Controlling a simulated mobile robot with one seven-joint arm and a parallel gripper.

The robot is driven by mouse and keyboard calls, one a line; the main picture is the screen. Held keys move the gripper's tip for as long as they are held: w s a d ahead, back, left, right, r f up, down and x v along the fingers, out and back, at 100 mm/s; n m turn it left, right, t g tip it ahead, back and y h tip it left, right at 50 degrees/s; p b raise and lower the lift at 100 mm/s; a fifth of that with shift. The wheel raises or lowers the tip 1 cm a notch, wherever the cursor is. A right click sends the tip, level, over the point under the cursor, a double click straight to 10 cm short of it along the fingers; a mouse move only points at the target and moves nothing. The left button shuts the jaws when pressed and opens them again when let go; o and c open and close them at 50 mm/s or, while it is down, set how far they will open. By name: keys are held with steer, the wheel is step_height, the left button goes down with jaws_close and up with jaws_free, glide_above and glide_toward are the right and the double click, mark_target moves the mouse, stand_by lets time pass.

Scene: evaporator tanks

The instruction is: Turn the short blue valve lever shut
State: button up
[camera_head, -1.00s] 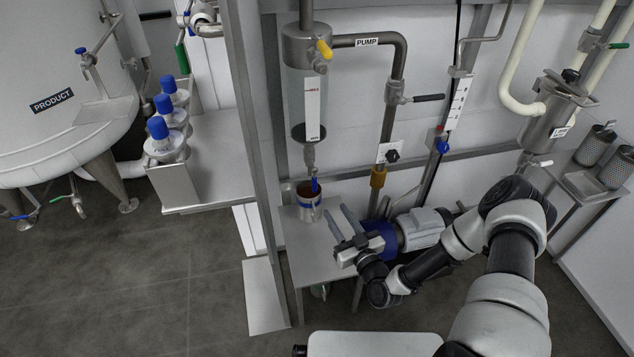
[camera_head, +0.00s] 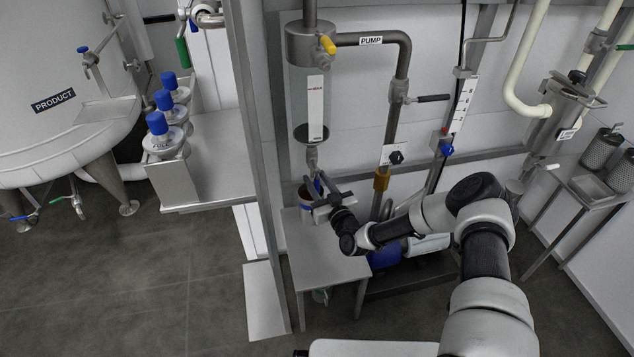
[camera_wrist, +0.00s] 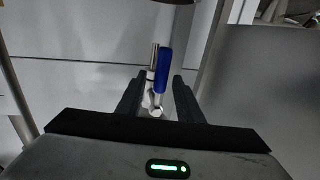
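The short blue valve lever (camera_head: 317,185) hangs at the valve under the glass vessel (camera_head: 307,110), partly hidden by my gripper in the head view. In the wrist view the blue lever (camera_wrist: 164,72) stands nearly upright, with a silver fitting (camera_wrist: 156,108) at its lower end. My gripper (camera_head: 317,192) is at the lever, above the small table. In the wrist view its two dark fingers (camera_wrist: 160,78) are apart, one on each side of the lever. A gap shows on both sides, wider on the left; I cannot tell whether either finger touches it.
A metal cup (camera_head: 303,189) stands under the valve on the small table (camera_head: 310,250), mostly hidden by my gripper. A steel post (camera_head: 250,130) rises to the left. A pipe with a brass fitting (camera_head: 381,181) stands to the right. A blue-and-white machine (camera_head: 385,258) sits low behind my arm.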

jaws_close()
